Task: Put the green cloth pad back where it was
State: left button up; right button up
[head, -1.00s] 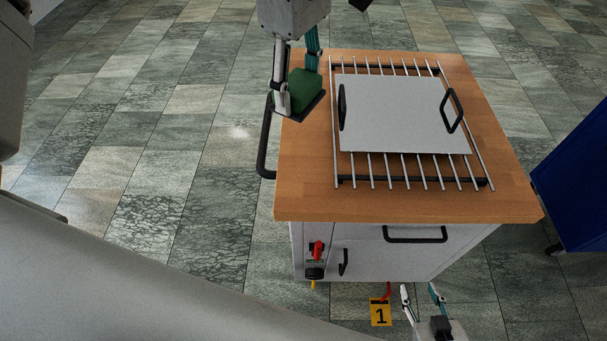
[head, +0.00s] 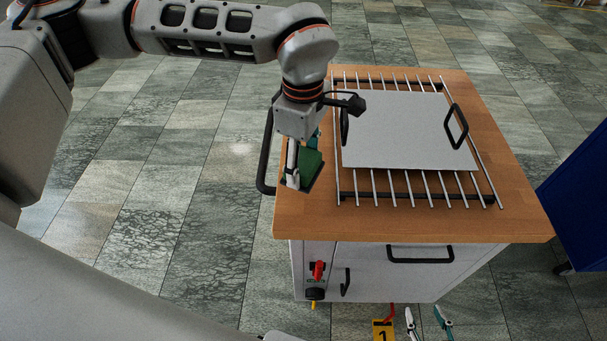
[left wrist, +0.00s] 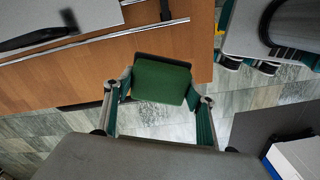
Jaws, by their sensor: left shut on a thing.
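The green cloth pad (head: 311,166) has a dark backing and is held in my left gripper (head: 302,172), at the left edge of the wooden cart top (head: 420,218). In the left wrist view the green pad (left wrist: 161,82) sits between the two fingers, over the edge of the wood. I cannot tell whether the pad touches the wood. My right gripper (head: 428,322) shows at the bottom of the head view, in front of the cart, with its fingertips apart and nothing visible between them.
A wire rack (head: 400,188) with a grey plate (head: 395,130) with two black handles covers much of the cart top. The cart front has a red knob (head: 318,271) and black handles. A blue object (head: 580,205) stands at the right. A bare wood strip runs along the front.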

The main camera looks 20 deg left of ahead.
aim_at(303, 160)
pick_arm(q)
jog(key=shift+f, duration=2.2)
jog(key=shift+f, duration=0.1)
jog(key=shift+f, duration=0.15)
jog(key=o, duration=1.1)
notch_tip(303, 160, up, 12)
jog(key=shift+f, duration=0.1)
jog(key=shift+r, duration=0.35)
